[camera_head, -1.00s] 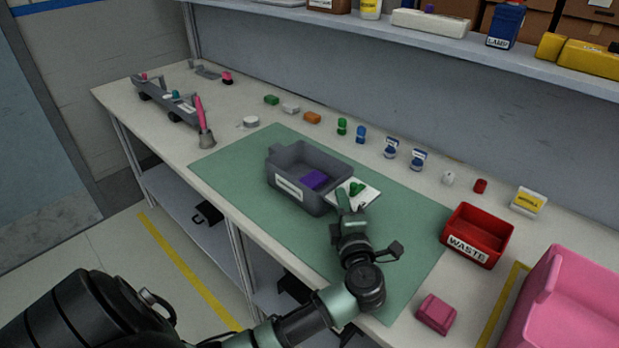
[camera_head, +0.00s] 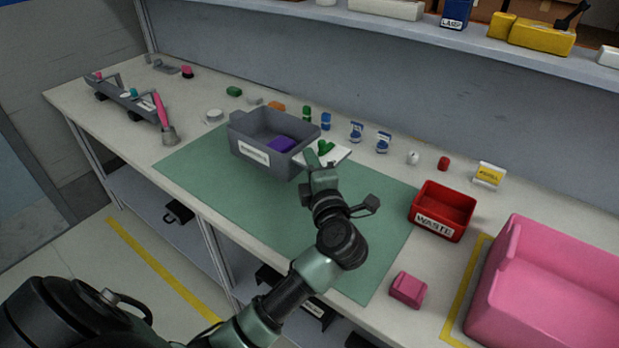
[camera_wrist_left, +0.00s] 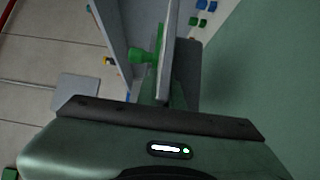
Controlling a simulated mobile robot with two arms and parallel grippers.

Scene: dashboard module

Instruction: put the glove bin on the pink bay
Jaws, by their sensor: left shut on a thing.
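The glove bin (camera_head: 262,153) is a grey open box with a white label and a purple thing inside. It is in the middle of the head view, seemingly just above the green mat. A pale plate with a green knob (camera_head: 324,148) is at its right side. My left gripper (camera_head: 318,165) is shut at that side; the head view partly hides its fingertips. The left wrist view shows the green knob (camera_wrist_left: 141,56) and plate close ahead of the gripper. The pink bay (camera_head: 550,285) is a large pink open container at the far right. My right gripper is not seen.
A red waste box (camera_head: 433,224) and a small pink block (camera_head: 408,289) stand between the glove bin and the pink bay. Several small bottles and blocks line the back of the bench. The green mat (camera_head: 225,200) is clear in front.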

